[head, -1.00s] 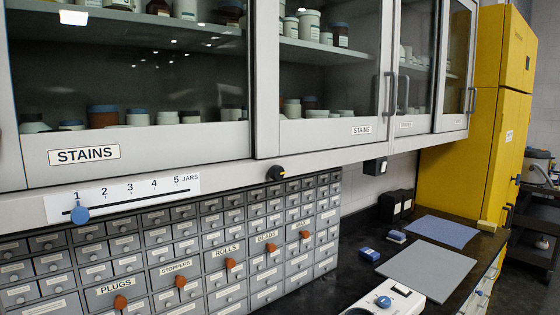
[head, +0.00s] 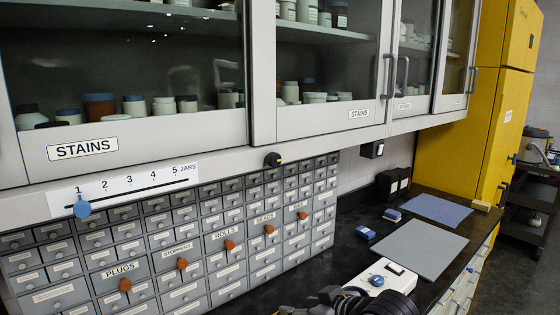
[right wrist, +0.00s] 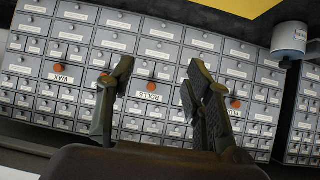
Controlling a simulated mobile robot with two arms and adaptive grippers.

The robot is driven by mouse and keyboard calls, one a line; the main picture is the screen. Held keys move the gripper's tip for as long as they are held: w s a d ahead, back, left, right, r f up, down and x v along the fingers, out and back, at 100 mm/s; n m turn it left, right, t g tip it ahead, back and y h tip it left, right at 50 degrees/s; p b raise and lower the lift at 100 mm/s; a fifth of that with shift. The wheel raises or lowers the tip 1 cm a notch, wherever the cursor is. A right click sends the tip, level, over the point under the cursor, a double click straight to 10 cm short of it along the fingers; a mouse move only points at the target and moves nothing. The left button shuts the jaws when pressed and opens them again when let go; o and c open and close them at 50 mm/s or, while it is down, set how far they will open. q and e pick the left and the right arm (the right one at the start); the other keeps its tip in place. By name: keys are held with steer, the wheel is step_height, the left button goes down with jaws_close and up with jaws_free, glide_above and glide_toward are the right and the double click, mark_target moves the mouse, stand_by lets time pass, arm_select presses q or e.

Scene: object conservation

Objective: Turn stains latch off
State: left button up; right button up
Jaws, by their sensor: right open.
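A small round black knob (head: 272,160) with a yellow mark sits on the pale rail under the glass-fronted STAINS cabinet (head: 180,136). It is the only latch-like part I see by these doors. The cabinet doors look shut. My right gripper (head: 330,300) is at the bottom edge of the head view, well below the knob and partly cut off. In the right wrist view its two fingers (right wrist: 158,76) are spread and empty in front of the labelled drawers. The knob cannot be made out there. My left gripper is not in view.
A bank of small grey drawers (head: 215,205) with several orange knobs stands under the rail. A blue slider (head: 82,208) sits by 1 on the JARS scale. The black counter holds a grey mat (head: 420,250), a blue mat (head: 438,209) and a white device (head: 388,277).

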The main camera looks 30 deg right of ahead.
steer(key=d+r+t, duration=0.4)
steer(key=r, duration=1.3)
steer(key=t+y, duration=0.1)
steer(key=t, duration=0.2)
glide_toward(277, 159)
steer(key=w+p, duration=0.4)
steer(key=w, duration=0.1)
steer(key=w+p, duration=0.2)
steer(key=w, duration=0.1)
steer(key=shift+a, duration=0.35)
steer(key=shift+w, duration=0.35)
jaws_close()
